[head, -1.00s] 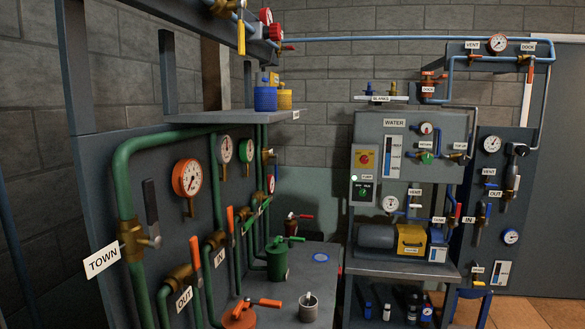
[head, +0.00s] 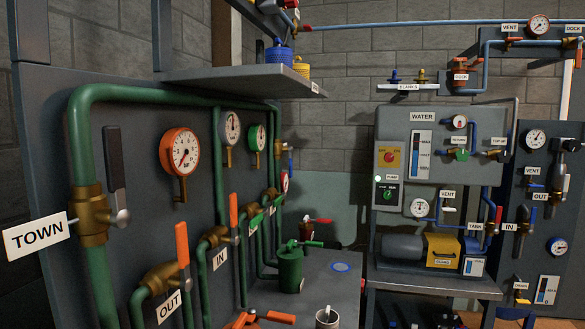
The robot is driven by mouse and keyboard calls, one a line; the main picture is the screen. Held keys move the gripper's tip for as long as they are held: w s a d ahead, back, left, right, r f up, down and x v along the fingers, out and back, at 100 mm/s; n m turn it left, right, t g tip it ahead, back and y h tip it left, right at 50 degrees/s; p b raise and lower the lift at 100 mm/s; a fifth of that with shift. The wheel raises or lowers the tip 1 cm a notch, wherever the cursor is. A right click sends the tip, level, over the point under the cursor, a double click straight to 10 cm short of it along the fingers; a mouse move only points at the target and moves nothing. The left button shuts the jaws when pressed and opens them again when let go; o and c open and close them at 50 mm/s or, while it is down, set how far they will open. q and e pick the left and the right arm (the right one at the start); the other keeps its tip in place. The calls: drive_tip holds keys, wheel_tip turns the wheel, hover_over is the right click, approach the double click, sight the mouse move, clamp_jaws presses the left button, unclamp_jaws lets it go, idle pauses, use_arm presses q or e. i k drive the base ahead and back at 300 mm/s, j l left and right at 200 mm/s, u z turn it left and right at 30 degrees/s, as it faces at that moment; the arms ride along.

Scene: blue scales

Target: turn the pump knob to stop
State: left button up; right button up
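The pump control box (head: 376,198) is a grey box on the left side of the WATER panel (head: 421,117), against the back wall. It carries a red button on a yellow plate (head: 388,158) at the top, a small lit whitish lamp (head: 378,179), and a PUMP label (head: 392,178). Below these is the pump knob (head: 387,195), small and dark with green on it, under a small label. Its exact pointing direction is too small to tell.
A green-piped panel with TOWN (head: 35,237), OUT and IN valves stands close at left. A shelf (head: 240,82) juts out above it. A bench (head: 345,284) with a green canister (head: 290,268) lies ahead. The motor and yellow pump (head: 443,250) sit below the WATER panel.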

sight(386, 195)
drive_tip(key=k+l, duration=0.1)
drive_tip(key=l, duration=0.65)
drive_tip(key=k+l+u, duration=0.1)
drive_tip(key=l, duration=0.3)
drive_tip(key=i+l, duration=0.15)
drive_tip(key=l, duration=0.2)
drive_tip(key=i+l+u, duration=0.15)
drive_tip(key=l, duration=0.2)
drive_tip(key=i+l, duration=0.1)
drive_tip(key=l, duration=0.25)
drive_tip(key=i+l+u, duration=0.15)
drive_tip(key=l, duration=0.25)
